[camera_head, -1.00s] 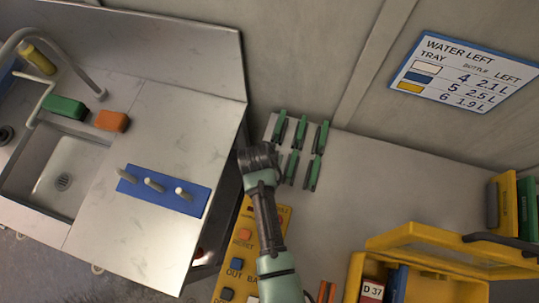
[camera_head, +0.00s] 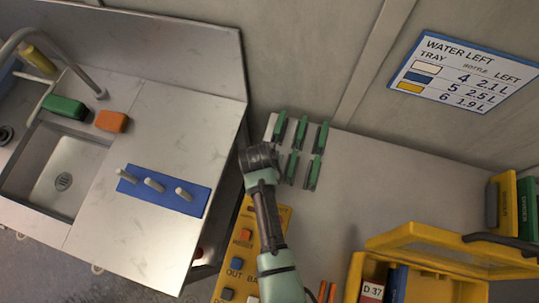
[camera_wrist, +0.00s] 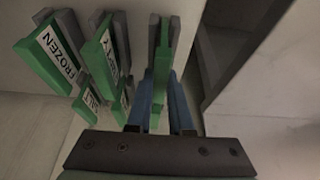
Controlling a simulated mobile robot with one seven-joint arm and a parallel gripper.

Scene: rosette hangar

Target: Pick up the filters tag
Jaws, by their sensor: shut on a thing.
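My gripper (camera_wrist: 160,106) is shut on a green tag (camera_wrist: 160,62) in the wrist view, with a blue finger on each side of it. This tag is seen edge-on, so its wording is hidden and I cannot tell whether it is the filters tag.
A metal sink counter (camera_head: 150,120) with a blue peg board (camera_head: 163,191) stands on the left. A yellow button panel (camera_head: 262,222) is beside my arm. An open yellow case (camera_head: 430,245) is at lower right. The grey surface right of the tags is clear.

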